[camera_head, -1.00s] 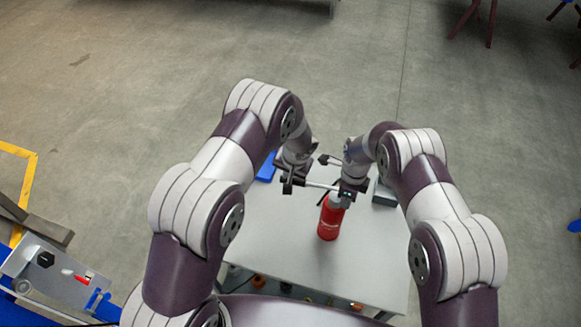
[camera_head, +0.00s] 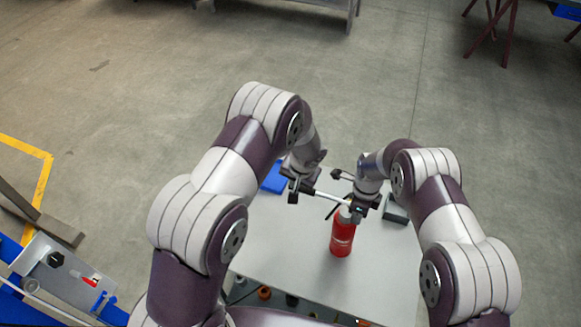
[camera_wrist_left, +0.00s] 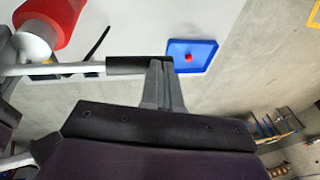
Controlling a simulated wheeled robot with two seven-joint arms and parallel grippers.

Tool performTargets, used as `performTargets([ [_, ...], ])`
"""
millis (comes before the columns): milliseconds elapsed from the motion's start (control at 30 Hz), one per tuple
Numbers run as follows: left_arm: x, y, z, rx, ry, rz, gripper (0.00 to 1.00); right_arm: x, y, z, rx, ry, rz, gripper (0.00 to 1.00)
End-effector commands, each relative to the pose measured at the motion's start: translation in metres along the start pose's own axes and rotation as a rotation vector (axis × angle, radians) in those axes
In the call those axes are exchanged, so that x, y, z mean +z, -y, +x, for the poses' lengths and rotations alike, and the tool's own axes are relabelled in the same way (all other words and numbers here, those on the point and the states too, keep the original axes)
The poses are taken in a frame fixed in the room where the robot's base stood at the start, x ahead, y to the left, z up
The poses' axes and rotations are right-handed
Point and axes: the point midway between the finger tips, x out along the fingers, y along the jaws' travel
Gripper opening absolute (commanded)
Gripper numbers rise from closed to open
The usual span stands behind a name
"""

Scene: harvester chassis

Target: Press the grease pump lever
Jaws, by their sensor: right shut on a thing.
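The grease pump (camera_head: 342,238) is a red cylinder standing on the grey table. Its pale lever rod (camera_head: 332,197) runs left from the pump's top toward my left gripper. My right gripper (camera_head: 357,209) is shut on the top of the pump and hides part of it. My left gripper (camera_head: 302,190) is at the lever's far end. In the left wrist view its fingers (camera_wrist_left: 165,85) look together, at the end of the lever's black grip (camera_wrist_left: 140,65). Whether they pinch the grip is not clear. The red pump body (camera_wrist_left: 48,18) shows at top left there.
A blue tray (camera_head: 273,178) lies at the table's back left; in the wrist view (camera_wrist_left: 205,45) it holds a small red item. A dark grey box (camera_head: 396,212) sits right of the pump. The table's front area (camera_head: 290,255) is clear.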

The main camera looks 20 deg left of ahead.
Motion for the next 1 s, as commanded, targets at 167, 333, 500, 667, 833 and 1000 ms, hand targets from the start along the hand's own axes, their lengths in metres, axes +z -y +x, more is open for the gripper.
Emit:
performTargets([
  [167, 0.000, 0.018, -0.041, -0.001, -0.004, -0.003, 0.00, -0.001, 0.000, 0.001, -0.002, 0.000, 0.001, 0.00],
  [333, 0.000, 0.031, -0.071, 0.000, -0.005, -0.002, 0.00, -0.001, 0.000, 0.002, 0.000, -0.001, 0.000, 0.00],
  [500, 0.000, 0.038, -0.086, 0.000, -0.005, -0.002, 0.00, -0.001, -0.001, 0.002, 0.001, -0.002, 0.000, 0.00],
  [667, 0.000, 0.039, -0.090, 0.000, -0.005, -0.001, 0.00, -0.001, -0.001, 0.003, 0.002, -0.002, 0.000, 0.00],
  [833, -0.001, 0.039, -0.089, 0.000, -0.005, -0.001, 0.00, -0.001, -0.002, 0.003, 0.004, -0.003, 0.000, 0.00],
  [1000, -0.001, 0.039, -0.089, 0.000, -0.006, -0.001, 0.00, -0.001, -0.002, 0.003, 0.005, -0.003, -0.001, 0.00],
])
